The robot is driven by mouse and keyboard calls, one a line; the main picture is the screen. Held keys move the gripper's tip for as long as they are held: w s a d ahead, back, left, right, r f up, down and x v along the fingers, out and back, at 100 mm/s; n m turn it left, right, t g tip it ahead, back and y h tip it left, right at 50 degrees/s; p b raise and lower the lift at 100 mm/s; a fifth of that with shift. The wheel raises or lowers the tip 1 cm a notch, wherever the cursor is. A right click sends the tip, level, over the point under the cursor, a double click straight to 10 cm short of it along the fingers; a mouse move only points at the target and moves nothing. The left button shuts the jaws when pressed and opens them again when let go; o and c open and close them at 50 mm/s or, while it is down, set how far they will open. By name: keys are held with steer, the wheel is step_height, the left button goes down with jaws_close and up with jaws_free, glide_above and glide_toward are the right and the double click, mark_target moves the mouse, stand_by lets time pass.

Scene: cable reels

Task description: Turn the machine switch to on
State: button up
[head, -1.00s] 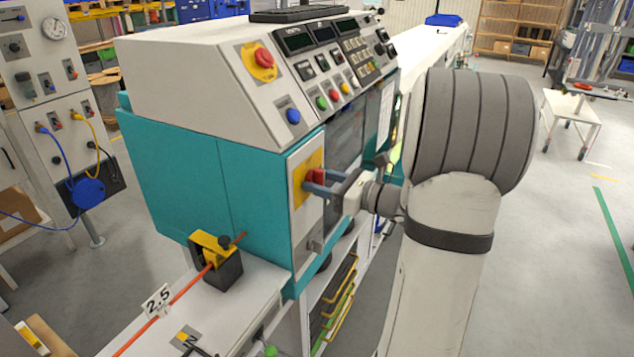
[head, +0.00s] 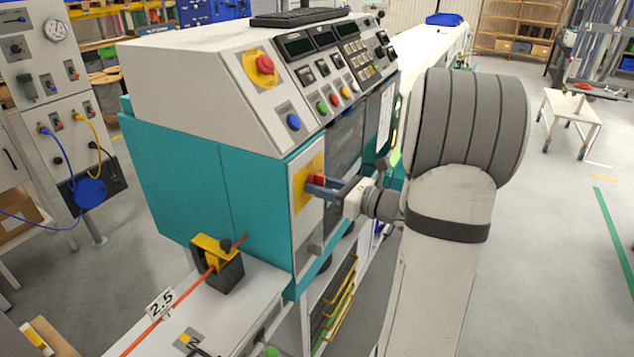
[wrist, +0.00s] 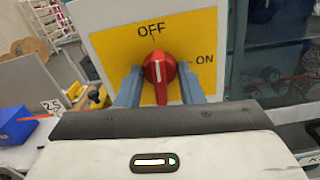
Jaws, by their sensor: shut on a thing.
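The machine switch is a red rotary knob (wrist: 160,70) on a yellow plate (wrist: 205,45) marked OFF at the top and ON at the right. Its white line points up towards OFF in the wrist view. In the head view the knob (head: 316,181) is on the end face of the teal and white machine (head: 180,170). My gripper (wrist: 160,84) is at the knob, one blue-grey finger on each side, shut on it. In the head view my gripper (head: 322,187) reaches the plate from the right and partly covers it.
Above the switch are a red emergency button (head: 265,65) and a blue button (head: 293,122). A black and yellow clamp (head: 219,262) with an orange cable stands below left on the bench. Open floor (head: 560,260) lies to the right.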

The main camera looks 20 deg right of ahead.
steer(key=shift+m+p, duration=2)
steer(key=shift+p, duration=0.7)
steer(key=shift+m+p, duration=1.3)
steer(key=shift+p, duration=0.6)
steer(key=shift+m+p, duration=0.4)
steer(key=shift+m, duration=0.1)
steer(key=m, duration=0.3)
steer(key=shift+f, duration=0.1)
steer(key=m, duration=0.5)
steer(key=o, duration=0.4)
steer(key=shift+c, duration=0.2)
steer(key=o, duration=0.4)
